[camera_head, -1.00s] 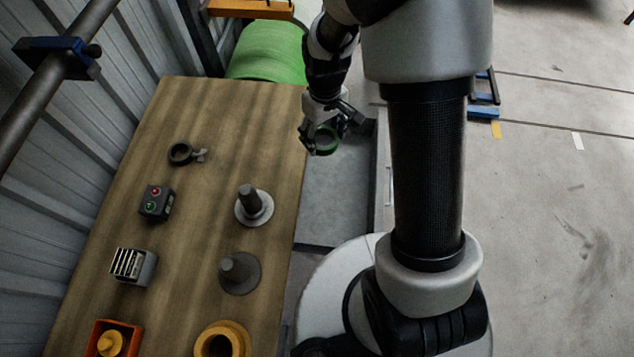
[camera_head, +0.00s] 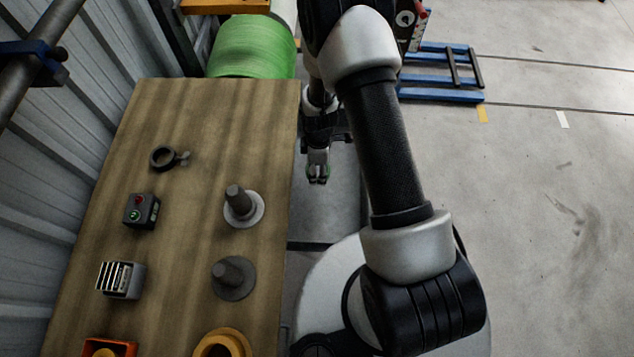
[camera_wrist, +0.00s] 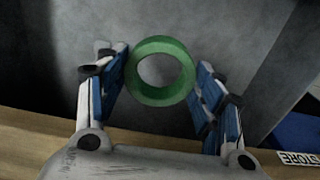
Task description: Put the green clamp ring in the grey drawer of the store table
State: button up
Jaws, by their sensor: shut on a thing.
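The green clamp ring (camera_wrist: 160,96) is held between the blue-padded fingers of my gripper (camera_wrist: 160,74) in the wrist view, its opening facing the camera. In the head view my gripper (camera_head: 318,177) is beside the right edge of the wooden table and over the open grey drawer (camera_head: 330,222). Only slivers of green show at its fingers there; the rest of the ring is hidden. The grey drawer also fills the background of the wrist view (camera_wrist: 235,30). The ring's height above the drawer floor is hard to tell.
A STORE label (camera_wrist: 298,158) shows in the wrist view. A green roll (camera_head: 253,45) stands beyond the table.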

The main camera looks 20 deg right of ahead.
jog(key=b, duration=0.2)
send_near(318, 187)
notch_tip(318, 187, down, 5)
jog(key=shift+f, duration=0.15)
jog(key=shift+f+b, duration=0.4)
jog(key=shift+b, duration=0.25)
jog(key=o, duration=1.5)
